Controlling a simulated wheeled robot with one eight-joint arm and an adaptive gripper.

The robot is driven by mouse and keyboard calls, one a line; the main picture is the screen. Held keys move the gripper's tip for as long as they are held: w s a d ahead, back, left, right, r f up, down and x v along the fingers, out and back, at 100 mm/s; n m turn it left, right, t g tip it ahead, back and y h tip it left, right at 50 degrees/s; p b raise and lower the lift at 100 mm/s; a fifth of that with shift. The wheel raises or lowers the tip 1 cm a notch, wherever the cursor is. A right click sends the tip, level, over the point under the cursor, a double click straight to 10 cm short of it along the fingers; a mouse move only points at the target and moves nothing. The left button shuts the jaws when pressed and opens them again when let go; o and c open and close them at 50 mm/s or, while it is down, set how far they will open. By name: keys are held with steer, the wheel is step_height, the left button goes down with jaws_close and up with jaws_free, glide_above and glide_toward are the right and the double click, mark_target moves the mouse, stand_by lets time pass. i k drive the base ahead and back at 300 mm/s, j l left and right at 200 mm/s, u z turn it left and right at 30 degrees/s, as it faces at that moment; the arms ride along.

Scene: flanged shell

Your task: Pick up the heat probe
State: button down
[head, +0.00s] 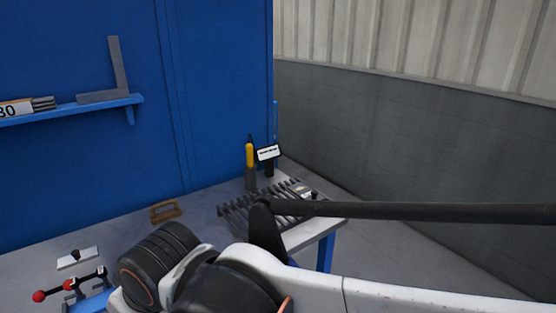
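A slim upright tool with a yellow handle, a dark tip and a grey lower part (250,157) stands at the back right of the workbench, near the blue panel. Right beside it is a dark upright device with a white label or display (268,153). I cannot tell for sure which of the two is the heat probe. My white and black arm crosses the lower part of the head view and covers part of the bench. I cannot make out my gripper's fingers in this view.
The grey workbench (205,203) carries a slatted rack (237,217) below the upright tools, a brown handled block (165,211) and a red-knobbed clamp (70,284) at left. A blue shelf (88,108) holds a grey square. Bare floor lies right of the bench.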

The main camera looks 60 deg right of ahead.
mark_target(249, 147)
steer(key=z, duration=1.7)
steer(key=u, duration=2.25)
steer(key=z, duration=2.25)
steer(key=i+l+u, duration=0.2)
steer(key=i+l, duration=0.2)
steer(key=l, duration=0.25)
steer(key=i+l+u, duration=0.1)
steer(key=l, duration=0.25)
steer(key=i+l+u, duration=0.1)
steer(key=l, duration=0.25)
steer(key=i+l+u, duration=0.1)
steer(key=i+l, duration=0.15)
steer(key=l, duration=0.1)
